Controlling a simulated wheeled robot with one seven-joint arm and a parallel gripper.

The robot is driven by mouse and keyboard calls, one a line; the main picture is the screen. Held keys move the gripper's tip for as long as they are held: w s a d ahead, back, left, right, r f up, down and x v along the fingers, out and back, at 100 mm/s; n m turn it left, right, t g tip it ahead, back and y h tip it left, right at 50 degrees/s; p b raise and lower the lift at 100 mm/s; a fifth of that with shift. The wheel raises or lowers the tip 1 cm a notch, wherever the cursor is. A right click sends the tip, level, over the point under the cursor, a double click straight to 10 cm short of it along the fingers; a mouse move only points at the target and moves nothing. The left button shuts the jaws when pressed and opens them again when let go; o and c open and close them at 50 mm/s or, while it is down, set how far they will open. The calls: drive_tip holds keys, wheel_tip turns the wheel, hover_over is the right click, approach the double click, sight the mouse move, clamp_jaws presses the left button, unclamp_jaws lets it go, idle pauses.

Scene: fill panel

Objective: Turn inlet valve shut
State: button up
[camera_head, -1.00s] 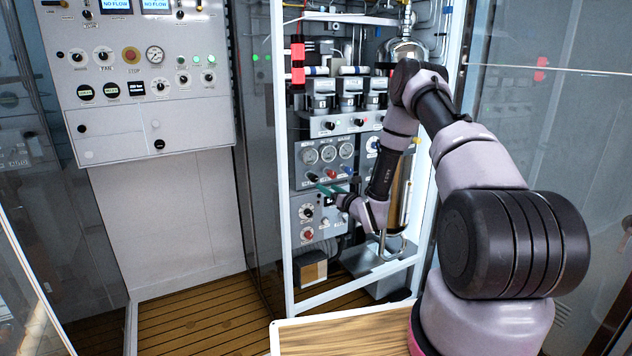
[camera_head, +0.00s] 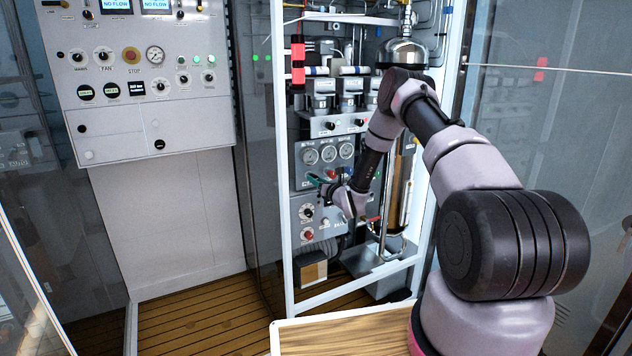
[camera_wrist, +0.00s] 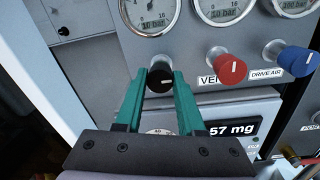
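My gripper (camera_wrist: 160,74) has two green fingers, one on each side of a black knob (camera_wrist: 159,82) with a white mark, in the wrist view. The knob fills the gap between the fingertips; I cannot tell whether they press on it or just stand around it. Its label is hidden, so I cannot confirm that it is the inlet valve. In the head view, my gripper (camera_head: 322,183) is at the left of the gauge panel (camera_head: 302,177), just below the left gauge, and the black knob cannot be made out.
Right of the black knob are a red vent knob (camera_wrist: 226,66) and a blue drive air knob (camera_wrist: 297,60). Round gauges (camera_wrist: 152,12) sit above, and a display (camera_wrist: 232,130) sits below. The white cabinet frame (camera_head: 281,150) stands close on the left.

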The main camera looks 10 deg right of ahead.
clamp_jaws()
